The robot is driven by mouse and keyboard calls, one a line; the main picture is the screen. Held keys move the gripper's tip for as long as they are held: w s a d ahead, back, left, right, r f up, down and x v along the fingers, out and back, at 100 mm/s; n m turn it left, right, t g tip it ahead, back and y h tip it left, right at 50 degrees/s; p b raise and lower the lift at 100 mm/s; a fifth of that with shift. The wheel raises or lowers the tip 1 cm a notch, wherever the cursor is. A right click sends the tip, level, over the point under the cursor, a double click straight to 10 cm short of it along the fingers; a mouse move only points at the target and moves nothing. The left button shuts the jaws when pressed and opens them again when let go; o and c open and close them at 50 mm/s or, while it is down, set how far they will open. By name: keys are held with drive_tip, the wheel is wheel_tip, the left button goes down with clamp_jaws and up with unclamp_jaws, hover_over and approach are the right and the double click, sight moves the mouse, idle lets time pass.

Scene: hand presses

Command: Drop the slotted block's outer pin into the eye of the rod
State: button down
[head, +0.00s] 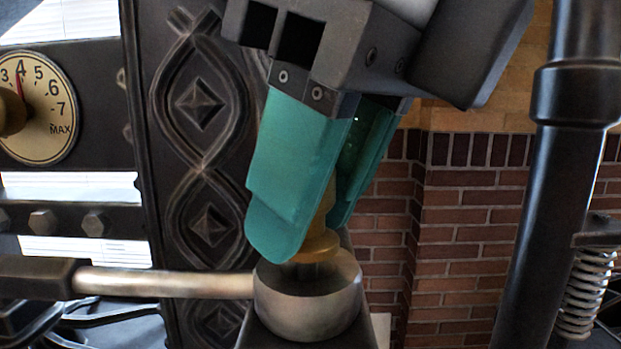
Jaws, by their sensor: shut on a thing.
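My gripper (308,236), with teal fingers, points down and is shut on a brass-coloured pin (322,246). The near finger hides much of the pin. The pin's collar shows just below the fingers, with a short darker shank under it. The shank's lower end meets the dark opening of the eye (308,313), a round steel ring at the right end of the rod (165,284). I cannot tell how deep the shank sits. Dark metal shows around and below the eye; I cannot make out the block's slot clearly.
A dark ornate column (205,215) stands close behind and left of the gripper. A dial gauge (38,106) is at the far left. A dark upright pipe (560,150) and a spring (580,292) stand at the right, before a brick wall (455,225).

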drive_tip(key=shift+f, duration=0.15)
drive_tip(key=c, duration=0.7)
unclamp_jaws()
drive_tip(key=shift+o, duration=0.5)
drive_tip(key=o, duration=0.5)
drive_tip(key=shift+r+p, duration=2)
drive_tip(key=shift+r, duration=0.55)
